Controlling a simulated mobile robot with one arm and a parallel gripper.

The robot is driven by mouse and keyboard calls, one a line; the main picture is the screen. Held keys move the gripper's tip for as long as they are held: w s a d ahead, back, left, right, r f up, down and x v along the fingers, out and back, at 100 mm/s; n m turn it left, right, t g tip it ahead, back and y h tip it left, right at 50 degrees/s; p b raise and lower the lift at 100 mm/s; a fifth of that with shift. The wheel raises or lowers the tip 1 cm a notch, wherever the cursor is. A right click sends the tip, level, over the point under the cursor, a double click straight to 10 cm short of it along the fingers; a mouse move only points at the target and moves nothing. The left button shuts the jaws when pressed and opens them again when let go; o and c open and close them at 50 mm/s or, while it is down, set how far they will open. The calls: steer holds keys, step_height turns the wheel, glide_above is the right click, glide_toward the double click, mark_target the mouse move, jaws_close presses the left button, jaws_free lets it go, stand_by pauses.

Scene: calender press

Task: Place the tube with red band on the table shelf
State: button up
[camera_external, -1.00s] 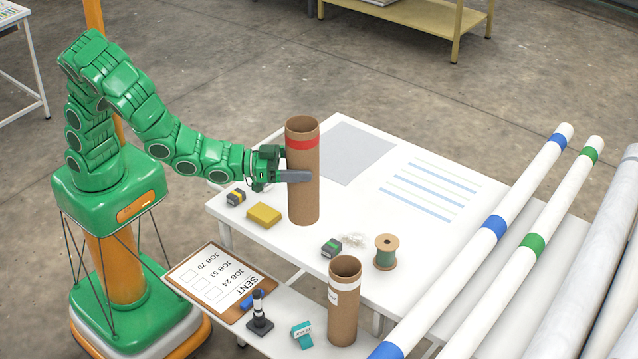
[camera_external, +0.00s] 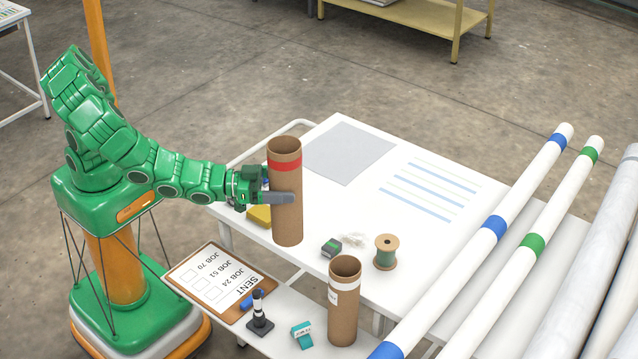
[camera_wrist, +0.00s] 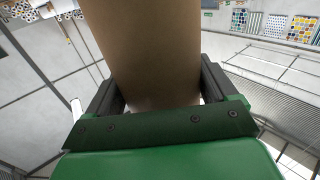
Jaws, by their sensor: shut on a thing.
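The tube with the red band (camera_external: 286,215) is a brown cardboard cylinder, upright and open at the top. My gripper (camera_external: 280,198) is shut around its middle from the left. In the wrist view the tube (camera_wrist: 143,50) fills the space between my two fingers (camera_wrist: 155,95). In the external view the tube stands in front of the white table's (camera_external: 335,218) near left part; I cannot tell whether its base touches the top. The lower white shelf (camera_external: 285,338) juts out at the front of the table.
The shelf holds a clipboard (camera_external: 205,283), a black-and-white stamp (camera_external: 259,318), a teal block (camera_external: 302,334) and a white-labelled tube (camera_external: 343,325). Long rolls (camera_external: 480,250) lie at right.

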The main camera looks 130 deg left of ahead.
step_height(320, 180, down, 27)
stand_by(2.1)
steer(key=shift+f, duration=0.2)
steer(key=o, duration=0.9)
steer(key=shift+o, duration=0.2)
steer(key=shift+r, duration=0.1)
steer(key=v, duration=1.2)
